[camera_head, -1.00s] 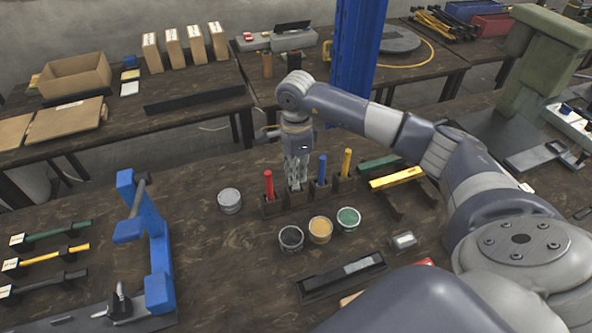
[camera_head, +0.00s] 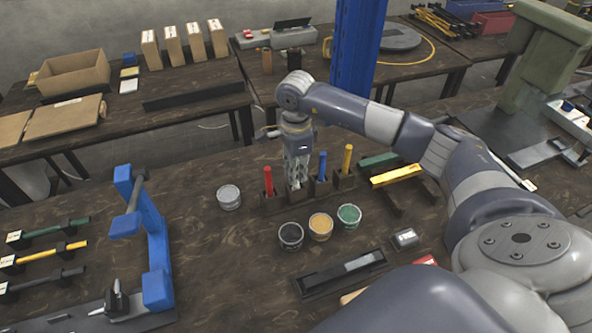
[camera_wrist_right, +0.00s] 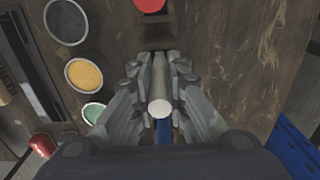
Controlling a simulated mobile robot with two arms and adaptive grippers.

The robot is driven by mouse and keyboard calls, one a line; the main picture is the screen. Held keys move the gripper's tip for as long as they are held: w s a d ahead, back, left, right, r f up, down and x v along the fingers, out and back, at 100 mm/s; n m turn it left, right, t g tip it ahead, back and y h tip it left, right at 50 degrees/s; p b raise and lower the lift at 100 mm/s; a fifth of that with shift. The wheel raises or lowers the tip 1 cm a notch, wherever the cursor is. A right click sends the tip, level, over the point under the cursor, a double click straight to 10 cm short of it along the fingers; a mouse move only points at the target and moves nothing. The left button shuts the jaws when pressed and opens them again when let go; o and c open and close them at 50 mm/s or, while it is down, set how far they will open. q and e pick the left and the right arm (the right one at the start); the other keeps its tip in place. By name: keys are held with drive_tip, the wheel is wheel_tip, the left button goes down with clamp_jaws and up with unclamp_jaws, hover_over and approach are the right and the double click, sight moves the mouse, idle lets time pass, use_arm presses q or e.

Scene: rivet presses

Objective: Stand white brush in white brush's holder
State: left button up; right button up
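The white brush (camera_wrist_right: 160,90) stands upright between the fingers of my right gripper (camera_wrist_right: 161,70), its round end facing the wrist camera. In the head view my right gripper (camera_head: 297,175) points straight down over the row of dark holders, between the red brush (camera_head: 268,181) and the blue brush (camera_head: 322,166). The fingers appear shut on the white brush. The white brush's holder (camera_head: 297,196) is right below the fingertips. The gripper hides much of the brush, so I cannot tell how deep it sits. My left gripper is not in view.
The yellow brush (camera_head: 347,158) stands at the row's right end. In front are black (camera_head: 291,236), orange (camera_head: 320,227) and green (camera_head: 349,217) paint cans; a grey-white can (camera_head: 229,198) is left. A blue press frame (camera_head: 157,250) stands further left. Open table lies between them.

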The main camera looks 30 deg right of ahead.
drive_tip(key=o, duration=0.4)
drive_tip(key=shift+c, duration=0.2)
